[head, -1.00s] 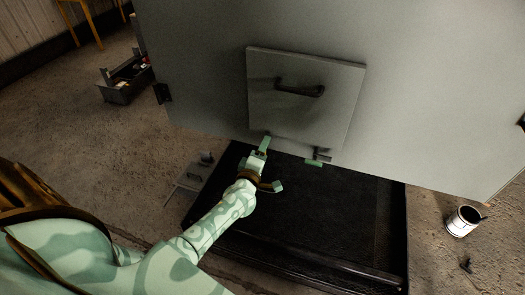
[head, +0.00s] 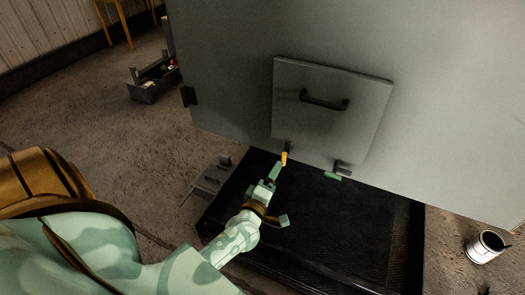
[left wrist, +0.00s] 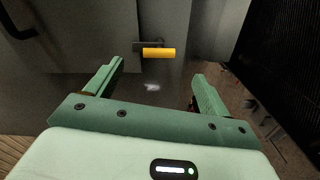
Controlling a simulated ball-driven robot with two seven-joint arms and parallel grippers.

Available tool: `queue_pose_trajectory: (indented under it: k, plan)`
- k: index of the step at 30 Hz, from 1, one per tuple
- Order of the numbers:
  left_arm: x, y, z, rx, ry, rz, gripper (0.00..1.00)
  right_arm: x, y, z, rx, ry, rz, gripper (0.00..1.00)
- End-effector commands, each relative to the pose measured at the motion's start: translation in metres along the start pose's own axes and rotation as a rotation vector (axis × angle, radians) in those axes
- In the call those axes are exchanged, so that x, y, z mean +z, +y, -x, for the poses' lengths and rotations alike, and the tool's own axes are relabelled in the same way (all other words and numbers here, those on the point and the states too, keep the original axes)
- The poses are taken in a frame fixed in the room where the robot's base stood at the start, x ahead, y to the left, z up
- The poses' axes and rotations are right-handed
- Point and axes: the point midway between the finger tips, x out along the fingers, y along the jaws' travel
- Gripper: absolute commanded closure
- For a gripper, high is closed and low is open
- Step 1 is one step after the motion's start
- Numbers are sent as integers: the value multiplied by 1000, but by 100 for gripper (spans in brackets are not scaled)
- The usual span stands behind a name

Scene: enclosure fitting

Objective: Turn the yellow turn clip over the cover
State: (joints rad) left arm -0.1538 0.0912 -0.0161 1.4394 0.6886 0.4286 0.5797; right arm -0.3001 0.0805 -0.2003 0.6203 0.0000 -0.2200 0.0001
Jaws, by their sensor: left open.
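The cover (head: 301,124) is a flat grey square plate with a dark handle (head: 323,104), seated on the large grey enclosure. The yellow turn clip (head: 284,158) sits at the cover's lower edge, left of the middle, and points downward, off the cover's face. In the left wrist view the yellow clip (left wrist: 159,53) is a short horizontal bar on a dark mount, beyond the fingers. My left gripper (head: 279,195) is open and empty, just below the clip. In its wrist view the fingers (left wrist: 158,76) are spread wide, with the clip between their lines and apparently untouched.
A black ribbed platform (head: 340,225) lies below the enclosure. A grey bracketed plate (head: 208,181), toolbox (head: 152,82) and white can (head: 485,247) are on the floor.

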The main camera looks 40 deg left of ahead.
Motion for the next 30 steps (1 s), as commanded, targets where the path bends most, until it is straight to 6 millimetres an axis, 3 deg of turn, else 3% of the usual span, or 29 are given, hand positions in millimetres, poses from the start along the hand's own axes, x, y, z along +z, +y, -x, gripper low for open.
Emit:
queue_pose_trajectory:
  k: [1,6,12,30]
  plan:
    - [0,-1,15,-3,-1,1,19,0,0,0,0,0,0,62]
    - [0,-2,55,-2,-1,-1,19,1,0,-2,0,-1,0,62]
    - [0,-1,80,-1,0,-1,19,1,0,-4,0,-1,0,62]
    - [0,0,83,0,0,-1,19,1,0,-4,0,-1,-1,62]
